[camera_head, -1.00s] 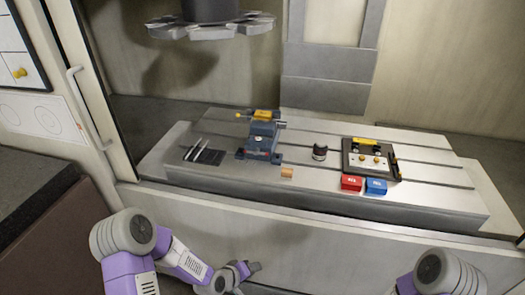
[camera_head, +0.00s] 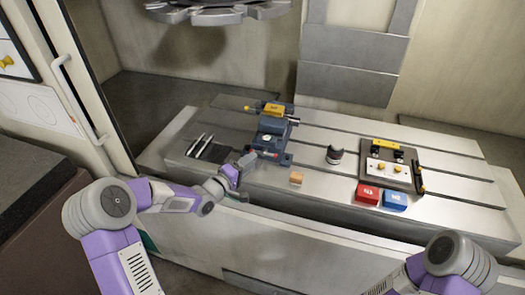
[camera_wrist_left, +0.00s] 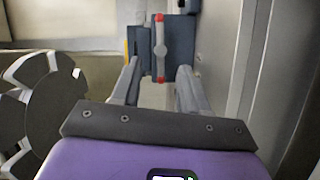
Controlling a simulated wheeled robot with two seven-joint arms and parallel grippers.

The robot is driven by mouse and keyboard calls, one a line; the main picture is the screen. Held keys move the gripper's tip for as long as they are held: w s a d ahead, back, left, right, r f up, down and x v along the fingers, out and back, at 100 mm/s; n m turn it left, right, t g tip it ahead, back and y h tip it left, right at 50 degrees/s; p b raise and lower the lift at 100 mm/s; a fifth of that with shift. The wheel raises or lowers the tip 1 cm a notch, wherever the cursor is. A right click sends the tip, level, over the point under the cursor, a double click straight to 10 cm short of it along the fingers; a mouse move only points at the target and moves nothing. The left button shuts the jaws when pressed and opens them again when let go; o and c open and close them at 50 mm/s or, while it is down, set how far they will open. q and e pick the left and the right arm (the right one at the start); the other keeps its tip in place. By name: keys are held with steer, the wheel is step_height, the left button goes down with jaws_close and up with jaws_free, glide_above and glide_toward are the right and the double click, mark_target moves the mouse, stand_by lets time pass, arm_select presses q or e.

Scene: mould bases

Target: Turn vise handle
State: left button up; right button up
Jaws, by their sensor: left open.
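The blue-grey vise (camera_head: 270,131) stands on the slotted metal table, with a yellow block (camera_head: 273,109) on top. In the left wrist view the vise (camera_wrist_left: 181,45) lies ahead, with its handle (camera_wrist_left: 160,45), a thin bar with red ends, across its near face. My left gripper (camera_head: 246,161) is just in front of the vise, at the table's front edge. In the wrist view its two fingers (camera_wrist_left: 157,88) are spread and empty, with the handle beyond and between them. My right gripper is out of view.
Several thin tools lie on a dark mat (camera_head: 208,151) left of the vise. A small wooden block (camera_head: 296,178), a dark cylinder (camera_head: 334,155), red (camera_head: 368,193) and blue (camera_head: 395,199) boxes and a fixture plate (camera_head: 387,169) are to the right. A toolholder disc (camera_head: 217,14) hangs above.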

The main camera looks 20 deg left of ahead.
mark_target(264, 152)
arm_select(q)
steer(key=shift+b+x, duration=0.35)
steer(key=shift+x, duration=2.5)
steer(key=shift+d, duration=0.15)
steer(key=shift+c, duration=0.2)
jaws_close()
